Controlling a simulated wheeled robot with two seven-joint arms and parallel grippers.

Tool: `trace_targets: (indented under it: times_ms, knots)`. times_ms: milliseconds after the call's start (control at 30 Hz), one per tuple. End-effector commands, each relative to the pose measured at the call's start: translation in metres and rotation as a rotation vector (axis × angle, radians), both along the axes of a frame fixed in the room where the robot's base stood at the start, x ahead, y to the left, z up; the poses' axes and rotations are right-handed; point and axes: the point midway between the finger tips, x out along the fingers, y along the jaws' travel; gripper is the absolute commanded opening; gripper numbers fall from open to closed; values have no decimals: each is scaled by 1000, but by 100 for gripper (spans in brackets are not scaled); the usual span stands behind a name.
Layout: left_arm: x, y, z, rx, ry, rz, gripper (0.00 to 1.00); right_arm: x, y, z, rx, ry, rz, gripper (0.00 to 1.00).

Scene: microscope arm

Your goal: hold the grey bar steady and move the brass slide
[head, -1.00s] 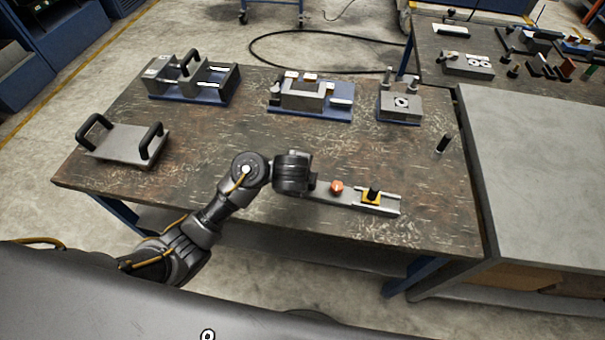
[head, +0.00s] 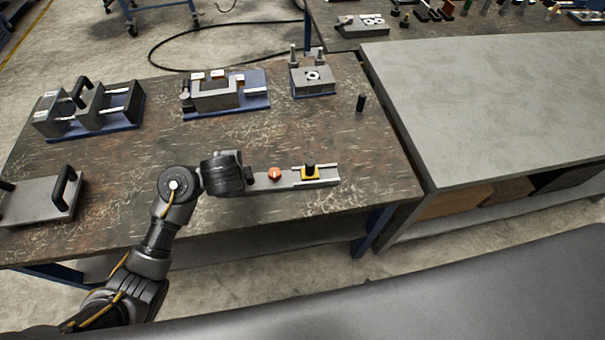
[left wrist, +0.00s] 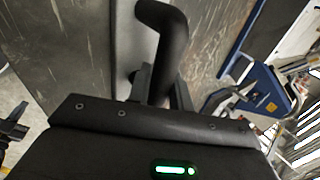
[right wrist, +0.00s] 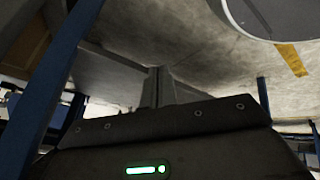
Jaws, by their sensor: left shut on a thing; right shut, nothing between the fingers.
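The grey bar (head: 289,184) lies on the worn workbench in the head view, running right from my left gripper. The brass slide (head: 310,177), yellow with a black knob on top, sits on the bar near its right end. A red-orange knob (head: 275,174) stands on the bar left of the slide. My left gripper (head: 249,178) is at the bar's left end. In the left wrist view the left gripper (left wrist: 160,82) is shut on a black bent handle (left wrist: 165,35). My right gripper (right wrist: 159,85) is shut and empty in the right wrist view, away from the bar.
A plate with black handles (head: 40,203) lies at left on the bench. Several fixtures on blue bases, such as a grey block one (head: 215,97), stand along the back. A black peg (head: 361,103) stands at right. A grey-topped table (head: 480,95) adjoins on the right.

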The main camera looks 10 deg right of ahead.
Motion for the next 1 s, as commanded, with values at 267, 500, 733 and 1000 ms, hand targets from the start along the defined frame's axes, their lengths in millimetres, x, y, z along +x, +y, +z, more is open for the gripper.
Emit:
trace_targets:
  times_ms: [267, 500, 733, 1000]
  knots:
    - [1, -1, 2, -4, -3, 1, 0, 107, 92, 172, -176, -649, 501, 0]
    - [1, -1, 2, -4, -4, 1, 0, 132, 136, 316, -391, -1093, 669, 0]
    - [1, -1, 2, -4, -4, 1, 0, 163, 126, 371, -530, -1211, 665, 0]
    - [1, -1, 2, -4, -4, 1, 0, 168, 123, 376, -548, -1216, 662, 0]
